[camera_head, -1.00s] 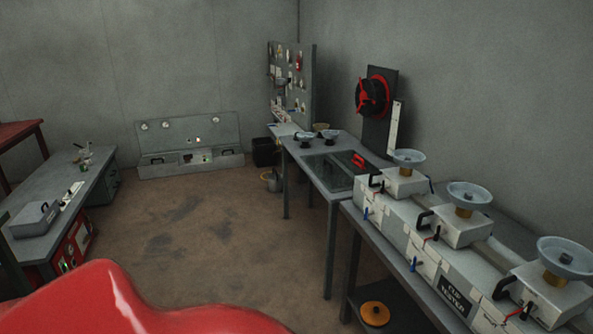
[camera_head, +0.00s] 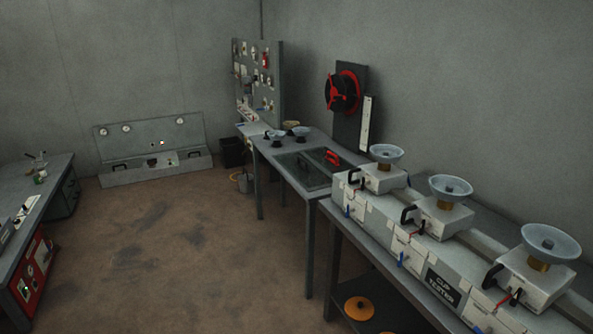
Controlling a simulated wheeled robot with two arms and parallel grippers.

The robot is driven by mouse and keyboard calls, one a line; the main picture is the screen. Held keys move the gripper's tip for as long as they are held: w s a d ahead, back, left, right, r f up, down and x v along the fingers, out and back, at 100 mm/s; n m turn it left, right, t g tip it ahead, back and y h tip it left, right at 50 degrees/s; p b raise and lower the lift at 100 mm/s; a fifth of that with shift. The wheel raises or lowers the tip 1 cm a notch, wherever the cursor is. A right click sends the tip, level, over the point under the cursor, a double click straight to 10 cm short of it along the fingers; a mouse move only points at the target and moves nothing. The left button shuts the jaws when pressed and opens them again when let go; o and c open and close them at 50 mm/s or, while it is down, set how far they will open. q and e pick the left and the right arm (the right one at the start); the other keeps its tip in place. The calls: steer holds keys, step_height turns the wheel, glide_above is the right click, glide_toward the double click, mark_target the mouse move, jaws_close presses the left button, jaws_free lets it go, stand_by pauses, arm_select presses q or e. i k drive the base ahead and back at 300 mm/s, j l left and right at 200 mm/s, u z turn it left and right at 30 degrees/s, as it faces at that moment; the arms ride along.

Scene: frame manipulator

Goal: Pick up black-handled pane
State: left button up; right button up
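Dark glass panes (camera_head: 301,171) lie on the grey table (camera_head: 258,154) along the right wall. A red handle (camera_head: 333,156) shows at the right part of the glass. I cannot clearly make out a black handle on the panes; it is too small and dark to tell. Neither of my grippers is in view.
A cup tester (camera_head: 404,247) with black-handled boxes and shallow dishes fills the right bench. A red-and-black wheel (camera_head: 343,93) stands on a dark board behind the table. A workbench (camera_head: 40,189) stands at the left. The brown floor (camera_head: 170,235) between is clear.

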mark_target(309, 173)
steer(key=i+j+u, duration=0.3)
steer(key=i, duration=0.7)
steer(key=i+u, duration=0.3)
steer(key=i, duration=0.7)
steer(key=i+z, duration=0.3)
steer(key=i, duration=0.15)
steer(key=i+j+z, duration=0.25)
steer(key=i, duration=0.15)
steer(key=i+j+z, duration=0.55)
steer(key=z, duration=0.2)
steer(key=i+j+z, duration=0.6)
steer(key=j+z, duration=0.3)
steer(key=i+j+z, duration=0.15)
steer(key=j+z, duration=0.3)
steer(key=j, duration=0.15)
